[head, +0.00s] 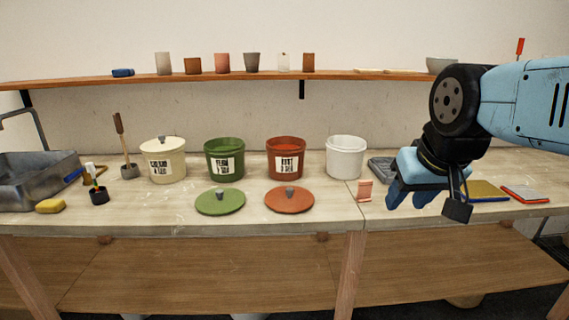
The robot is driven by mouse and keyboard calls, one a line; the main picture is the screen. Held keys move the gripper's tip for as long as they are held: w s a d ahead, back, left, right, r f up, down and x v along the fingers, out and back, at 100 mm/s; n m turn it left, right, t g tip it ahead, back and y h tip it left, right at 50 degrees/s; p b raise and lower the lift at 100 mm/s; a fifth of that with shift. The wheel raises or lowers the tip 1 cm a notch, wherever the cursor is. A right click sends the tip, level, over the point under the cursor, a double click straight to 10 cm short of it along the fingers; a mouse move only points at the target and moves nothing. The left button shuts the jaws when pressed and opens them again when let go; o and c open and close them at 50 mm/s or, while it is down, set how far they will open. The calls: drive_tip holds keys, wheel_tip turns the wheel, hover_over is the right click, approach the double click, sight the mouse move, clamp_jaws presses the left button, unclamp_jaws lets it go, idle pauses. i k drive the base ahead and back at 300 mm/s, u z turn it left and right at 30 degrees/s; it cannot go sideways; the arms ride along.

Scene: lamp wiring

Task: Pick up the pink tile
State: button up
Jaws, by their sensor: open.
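A small pink tile (365,189) stands near the front of the wooden workbench, propped or mounted upright; how it is held up is too small to tell. It is below and right of the white bucket. My blue gripper (408,205) hangs just right of the tile, its fingers pointing down and a little left. The gripper is open, with nothing seen between its fingers. The tile is apart from the fingers in this view and fully visible.
Left of the tile lie a red lid (289,200) and a green lid (220,202). Behind stand a white bucket (346,158), red bucket (286,158), green bucket (224,160) and cream bucket (163,160). A grey tray (380,168) is behind my gripper. A yellow-topped pad (488,190) lies right.

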sight(364, 190)
drive_tip(key=k, duration=1.1)
drive_tip(key=z, duration=0.45)
drive_tip(key=i, duration=1.7)
drive_tip(key=u, duration=0.45)
